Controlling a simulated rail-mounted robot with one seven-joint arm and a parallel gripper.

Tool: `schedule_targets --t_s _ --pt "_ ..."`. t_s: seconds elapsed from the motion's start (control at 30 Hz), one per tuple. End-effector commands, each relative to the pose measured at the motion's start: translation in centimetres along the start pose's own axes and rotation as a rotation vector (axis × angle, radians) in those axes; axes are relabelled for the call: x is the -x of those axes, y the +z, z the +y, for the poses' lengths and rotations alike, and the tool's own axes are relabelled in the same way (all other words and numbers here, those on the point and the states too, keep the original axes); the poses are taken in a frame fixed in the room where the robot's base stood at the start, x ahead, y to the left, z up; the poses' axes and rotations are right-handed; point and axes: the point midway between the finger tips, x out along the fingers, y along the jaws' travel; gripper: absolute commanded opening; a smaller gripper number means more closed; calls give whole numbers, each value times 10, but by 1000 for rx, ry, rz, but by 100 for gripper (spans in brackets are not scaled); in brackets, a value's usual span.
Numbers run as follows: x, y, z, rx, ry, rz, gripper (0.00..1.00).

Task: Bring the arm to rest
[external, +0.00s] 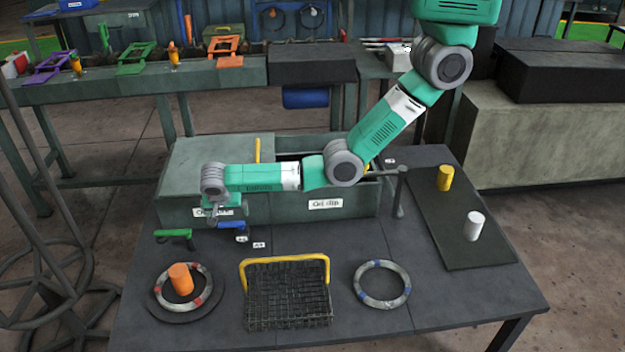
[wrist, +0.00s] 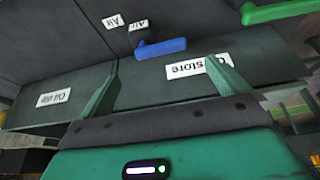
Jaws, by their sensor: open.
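My gripper (external: 216,213) hangs in front of the left part of a grey-green box (external: 345,211), above the table and close to its "store" label. In the wrist view the two green fingers (wrist: 163,62) are apart with nothing between them. A blue lever (external: 231,225) sits just below and right of my gripper; it also shows in the wrist view (wrist: 160,48). A green lever (external: 174,234) is to the lower left and shows in the wrist view (wrist: 277,11). I cannot tell the exact gap between my gripper and the box front.
On the table (external: 225,332), a red-marked ring (external: 205,289) surrounds an orange cylinder (external: 180,278). A wire basket (external: 288,298) and blue-marked ring (external: 405,286) lie to its right. A post (external: 400,195) stands right of the box. A dark mat (external: 455,220) bears yellow (external: 445,178) and white cylinders (external: 473,226).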

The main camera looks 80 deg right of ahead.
Motion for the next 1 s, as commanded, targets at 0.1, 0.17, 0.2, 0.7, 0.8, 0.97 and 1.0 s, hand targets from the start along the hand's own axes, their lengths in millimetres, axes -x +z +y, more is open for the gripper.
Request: schedule_targets --t_s 0.1,0.17,0.2,0.7,0.8,0.97,1.0 --pt "0 0 0 0 0 0 100" --pt "0 0 0 0 0 0 100" --pt "0 0 0 0 0 0 100" --pt "172 -124 -87 209 -629 95 100" --pt "250 -171 -90 286 -844 229 100" --pt "377 -237 -62 382 -1128 526 100" --pt "408 -251 -48 398 -1185 612 100"
